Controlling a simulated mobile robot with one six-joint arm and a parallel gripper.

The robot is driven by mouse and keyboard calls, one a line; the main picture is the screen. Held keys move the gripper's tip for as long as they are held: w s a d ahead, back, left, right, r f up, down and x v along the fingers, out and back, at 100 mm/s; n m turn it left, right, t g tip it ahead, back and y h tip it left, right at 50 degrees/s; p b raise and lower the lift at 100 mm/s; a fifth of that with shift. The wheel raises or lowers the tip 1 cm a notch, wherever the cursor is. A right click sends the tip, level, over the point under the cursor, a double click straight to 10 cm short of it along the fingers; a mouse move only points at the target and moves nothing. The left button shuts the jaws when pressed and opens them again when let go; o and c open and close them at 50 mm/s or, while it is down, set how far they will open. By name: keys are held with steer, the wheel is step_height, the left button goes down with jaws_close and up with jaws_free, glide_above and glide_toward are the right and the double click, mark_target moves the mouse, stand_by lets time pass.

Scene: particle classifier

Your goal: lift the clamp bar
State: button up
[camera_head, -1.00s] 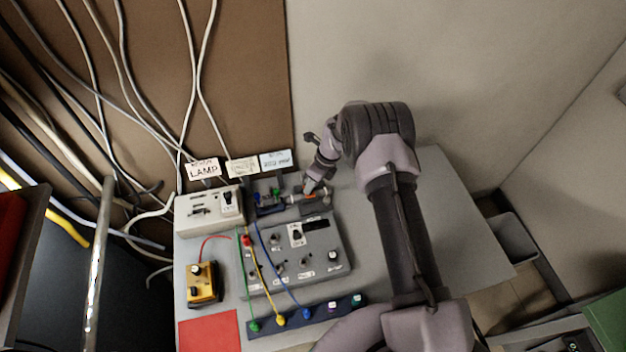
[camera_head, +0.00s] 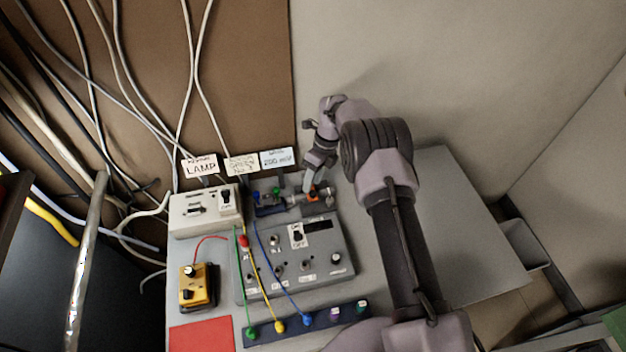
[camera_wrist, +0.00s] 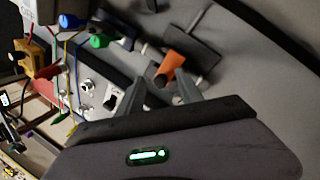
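A small orange piece (camera_wrist: 186,70), which looks like the clamp bar, sits on a dark fixture (camera_wrist: 192,33) with a pale rod. In the head view the orange piece (camera_head: 313,192) shows small at the right end of the fixture, behind the grey control box. My gripper (camera_wrist: 161,84) is open in the wrist view, its two dark fingers apart. The orange piece lies just past the fingertips, towards the right finger. I cannot tell whether a finger touches it. In the head view my gripper (camera_head: 311,186) is just above the fixture, its fingers too small to read.
A grey control box (camera_head: 290,258) with knobs stands in front of the fixture. A lamp box (camera_head: 206,211), a yellow box (camera_head: 197,286) and a dark socket strip (camera_head: 305,322) with coloured leads are around it. The table's right side (camera_head: 458,235) is clear.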

steer(key=shift+r, duration=0.1)
steer(key=p+v, duration=0.2)
steer(key=v, duration=1.5)
steer(key=shift+p, duration=0.3)
steer(key=shift+w, duration=0.1)
